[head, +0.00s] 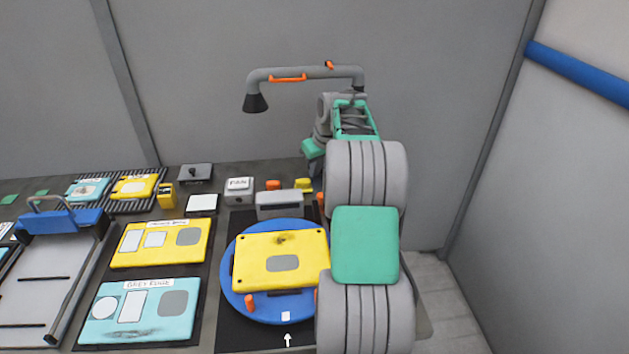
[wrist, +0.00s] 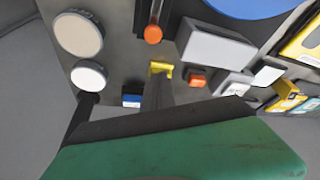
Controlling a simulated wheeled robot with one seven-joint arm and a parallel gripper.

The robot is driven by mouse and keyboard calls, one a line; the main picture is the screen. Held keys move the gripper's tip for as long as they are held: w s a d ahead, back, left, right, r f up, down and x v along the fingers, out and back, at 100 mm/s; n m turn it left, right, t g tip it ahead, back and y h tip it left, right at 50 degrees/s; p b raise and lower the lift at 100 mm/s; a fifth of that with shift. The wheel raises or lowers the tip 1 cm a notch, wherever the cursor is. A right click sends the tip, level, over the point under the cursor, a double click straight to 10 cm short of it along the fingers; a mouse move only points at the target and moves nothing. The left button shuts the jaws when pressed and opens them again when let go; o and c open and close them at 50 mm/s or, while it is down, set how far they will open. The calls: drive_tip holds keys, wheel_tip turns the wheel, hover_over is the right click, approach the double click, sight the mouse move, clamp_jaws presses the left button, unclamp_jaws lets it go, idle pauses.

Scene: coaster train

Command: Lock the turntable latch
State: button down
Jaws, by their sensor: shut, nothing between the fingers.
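The turntable (head: 232,295) is a blue disc on a dark base and carries a yellow plate (head: 300,245). Its blue edge shows at the top of the wrist view (wrist: 255,6). An orange-tipped dark lever (wrist: 153,34) lies beside the disc in the wrist view; it looks like the latch, but whether it is locked I cannot tell. My gripper (wrist: 159,84) is shut and empty, its dark fingers over the bench near a yellow piece (wrist: 163,67). They are apart from the orange tip in the picture. In the head view my arm hides the gripper and the turntable's right edge.
A grey box (head: 280,204) stands behind the turntable, with an orange button (wrist: 197,80) near it. A FAN box (head: 239,190) is to its left. A grey pipe lamp (head: 300,73) arches over the back.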

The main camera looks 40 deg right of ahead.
drive_tip(key=v, duration=0.5)
drive_tip(key=shift+w+a+r, duration=0.1)
drive_tip(key=shift+w+a, duration=0.1)
drive_tip(key=shift+a, duration=0.1)
drive_tip(key=s+a+r, duration=0.2)
drive_tip(key=s+a, duration=0.1)
drive_tip(key=a, duration=0.7)
drive_tip(key=s+a+r, duration=0.1)
drive_tip(key=s+a, duration=0.1)
drive_tip(key=a, duration=0.7)
drive_tip(key=s+a+f, duration=0.3)
drive_tip(key=s+a, duration=0.4)
drive_tip(key=s, duration=0.2)
drive_tip(key=s+a+f+n, duration=0.1)
drive_tip(key=s+a+f, duration=0.3)
drive_tip(key=s+a, duration=0.3)
drive_tip(key=s, duration=0.2)
drive_tip(key=shift+s+a, duration=0.25)
drive_tip(key=shift+s, duration=0.05)
